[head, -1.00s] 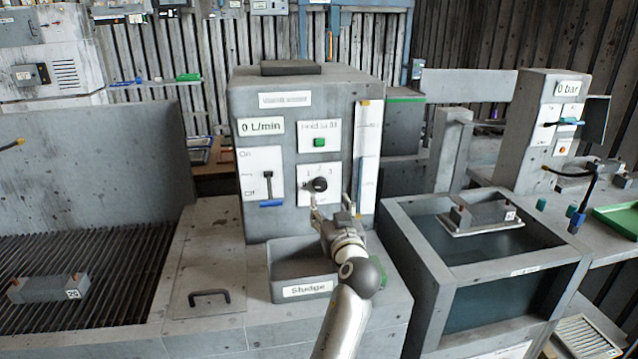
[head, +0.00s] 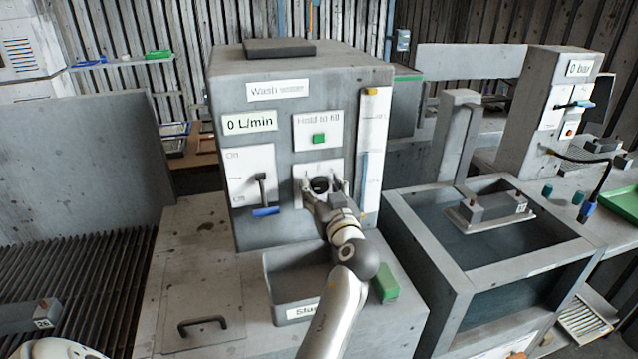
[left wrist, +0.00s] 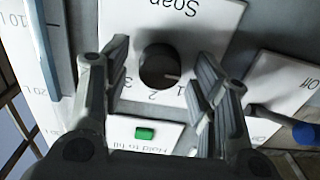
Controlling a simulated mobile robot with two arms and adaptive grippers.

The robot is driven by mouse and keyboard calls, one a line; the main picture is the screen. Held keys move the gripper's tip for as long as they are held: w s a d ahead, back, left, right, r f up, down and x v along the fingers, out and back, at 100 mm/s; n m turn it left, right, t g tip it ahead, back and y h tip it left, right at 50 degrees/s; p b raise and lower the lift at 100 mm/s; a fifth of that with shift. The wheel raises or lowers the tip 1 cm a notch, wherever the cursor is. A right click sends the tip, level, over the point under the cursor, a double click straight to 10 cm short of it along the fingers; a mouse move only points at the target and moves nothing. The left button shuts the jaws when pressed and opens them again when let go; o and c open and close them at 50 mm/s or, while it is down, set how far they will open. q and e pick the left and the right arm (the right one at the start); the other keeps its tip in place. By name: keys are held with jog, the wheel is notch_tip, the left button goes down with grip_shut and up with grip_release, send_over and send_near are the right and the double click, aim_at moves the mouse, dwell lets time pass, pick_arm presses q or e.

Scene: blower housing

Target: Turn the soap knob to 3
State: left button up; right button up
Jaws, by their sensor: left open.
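The soap knob (head: 320,184) is a round black dial on a white plate on the front of the grey wash unit (head: 228,97). In the left wrist view the plate appears upside down, with the word Soap and the digits 1, 2 and 3 around the knob (left wrist: 158,66). The knob's white mark points right in that view, to the side of the 1. My left gripper (head: 322,188) is open in front of the plate. In the left wrist view its two fingers (left wrist: 162,62) stand on either side of the knob, with gaps showing.
A green "Hold to fill" button (head: 319,138) sits above the soap plate. A lever with a blue handle (head: 266,212) is to its left, and a tall level gauge (head: 371,140) to its right. A sludge tray (head: 283,292) lies below. A water tank (head: 419,228) stands to the right.

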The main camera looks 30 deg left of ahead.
pick_arm(q)
jog(key=shift+s+d+r, duration=0.1)
jog(key=shift+s+d, duration=0.05)
jog(key=shift+d, duration=0.05)
jog(key=shift+c, duration=1.3)
jog(key=shift+a, duration=0.1)
jog(key=c, duration=0.8)
jog(key=shift+o, duration=0.2)
pick_arm(e)
jog(key=shift+s+d, duration=0.45)
